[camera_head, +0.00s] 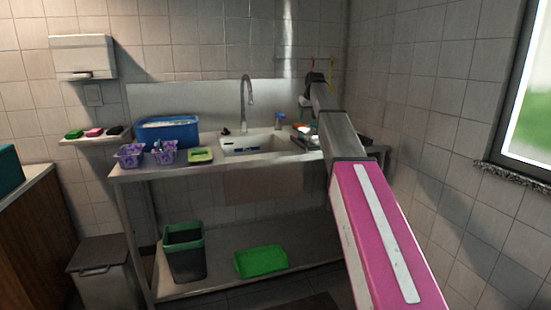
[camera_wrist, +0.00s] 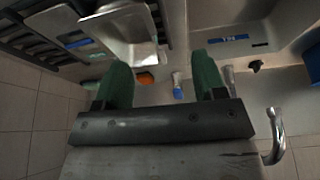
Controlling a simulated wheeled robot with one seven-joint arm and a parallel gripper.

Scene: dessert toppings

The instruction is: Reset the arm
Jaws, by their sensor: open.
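My pink arm reaches from the lower right toward the sink counter in the head view. My gripper (camera_wrist: 164,82) shows in the wrist view with two green fingers spread apart and nothing between them. In the head view the arm's far end is dark and small, near the wall at the right end of the counter, and the fingers cannot be made out. Beneath the gripper in the wrist view are an orange item (camera_wrist: 145,78) and a blue-and-white bottle (camera_wrist: 178,86).
A metal counter (camera_head: 134,172) holds a sink (camera_head: 270,141) with a tall faucet (camera_head: 246,92). A blue tub (camera_head: 168,131), two purple patterned cups (camera_head: 130,156) and a yellow-green sponge (camera_head: 200,155) stand left of the sink. A green tray (camera_head: 260,261) and a bin (camera_head: 184,253) are below.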

